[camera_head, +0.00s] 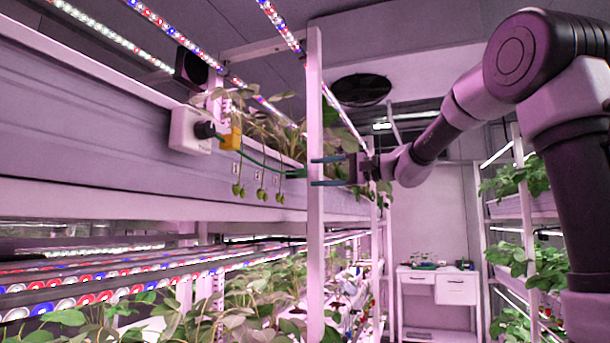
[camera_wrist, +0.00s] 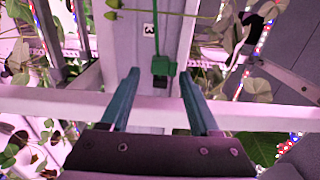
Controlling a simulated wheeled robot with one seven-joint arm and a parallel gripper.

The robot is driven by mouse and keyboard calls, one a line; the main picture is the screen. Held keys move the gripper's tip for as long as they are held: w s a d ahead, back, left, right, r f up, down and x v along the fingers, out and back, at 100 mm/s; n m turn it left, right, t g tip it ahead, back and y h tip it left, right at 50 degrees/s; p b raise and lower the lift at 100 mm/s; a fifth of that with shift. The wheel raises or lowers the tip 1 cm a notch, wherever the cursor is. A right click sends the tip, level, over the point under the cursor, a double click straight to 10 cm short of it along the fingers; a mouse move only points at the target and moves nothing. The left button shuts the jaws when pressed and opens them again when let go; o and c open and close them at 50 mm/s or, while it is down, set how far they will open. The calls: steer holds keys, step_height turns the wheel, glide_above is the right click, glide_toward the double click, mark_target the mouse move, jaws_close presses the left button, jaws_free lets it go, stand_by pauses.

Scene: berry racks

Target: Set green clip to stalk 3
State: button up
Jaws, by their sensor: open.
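The green clip (camera_wrist: 163,66) lies just beyond my fingertips in the wrist view, roughly centred between them, against the pale trough wall. In the head view a small green piece, which looks like the clip (camera_head: 295,173), sits left of the white post. My gripper (camera_wrist: 158,80) is open, with its two teal fingers apart and nothing between the tips; it also shows in the head view (camera_head: 312,172). The number 3 label (camera_wrist: 150,30) is on the wall beyond the clip. Stalks with green berries (camera_head: 260,194) hang over the trough edge; one berry stalk (camera_wrist: 113,10) shows beside label 3.
The white upright post (camera_head: 315,240) stands close to my fingers and crosses the wrist view as a pale bar (camera_wrist: 55,102). A white box with a black plug (camera_head: 190,132) and a yellow block (camera_head: 231,138) are on the trough (camera_head: 90,130). Leaves crowd the lower rack.

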mark_target(307, 173)
steer(key=x, duration=0.5)
jaws_close()
steer(key=shift+s, duration=0.1)
stand_by(1.3)
